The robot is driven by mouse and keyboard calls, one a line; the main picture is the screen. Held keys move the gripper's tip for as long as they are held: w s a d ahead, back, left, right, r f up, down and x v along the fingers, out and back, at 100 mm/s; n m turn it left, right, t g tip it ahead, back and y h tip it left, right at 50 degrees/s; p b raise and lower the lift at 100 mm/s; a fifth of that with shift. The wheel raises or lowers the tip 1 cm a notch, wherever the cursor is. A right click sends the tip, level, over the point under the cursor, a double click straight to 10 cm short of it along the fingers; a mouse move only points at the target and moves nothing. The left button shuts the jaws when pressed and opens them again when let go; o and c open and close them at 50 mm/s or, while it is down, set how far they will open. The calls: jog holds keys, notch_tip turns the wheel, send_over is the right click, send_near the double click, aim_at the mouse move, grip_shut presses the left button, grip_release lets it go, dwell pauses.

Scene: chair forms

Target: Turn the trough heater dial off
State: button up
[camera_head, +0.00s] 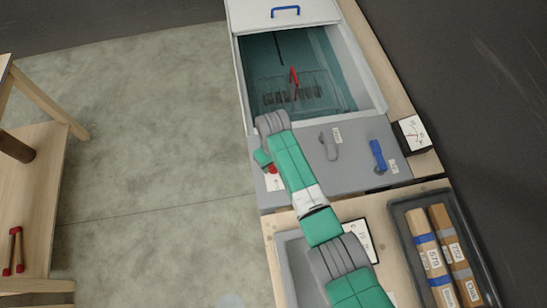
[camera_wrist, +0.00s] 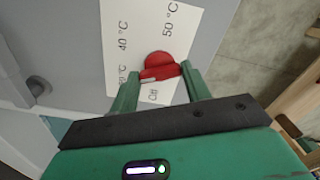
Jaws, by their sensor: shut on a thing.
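The red heater dial (camera_wrist: 160,65) sits on a white label plate (camera_wrist: 118,40) marked 50 °C, 40 °C, another partly hidden temperature and Off. My gripper (camera_wrist: 165,78) is shut on the dial's raised grip, one green finger on each side. A pale mark on the dial is at its lower left, near the word Off; its exact pointing is hard to tell. In the head view my gripper (camera_head: 266,163) is at the left end of the grey control panel (camera_head: 350,180). The dial there is mostly hidden by my arm.
The trough (camera_head: 364,60) stands open behind the panel, with a wire basket and red handle (camera_head: 294,80) inside. A grey lever (camera_head: 328,145) and blue lever (camera_head: 377,156) stand right of my arm.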

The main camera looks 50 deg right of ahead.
jog(key=n+p, duration=0.1)
jog(key=n, duration=0.5)
jog(key=shift+r+n, duration=0.1)
jog(key=shift+n, duration=0.2)
jog(key=n+p, duration=0.1)
jog(key=n, duration=0.5)
jog(key=shift+o, duration=0.2)
jog(key=shift+n, duration=0.3)
jog(key=o, duration=1)
jog(key=shift+c, duration=0.2)
notch_tip(320, 180, up, 8)
jog(key=shift+f+p, duration=0.15)
jog(key=shift+p, duration=0.75)
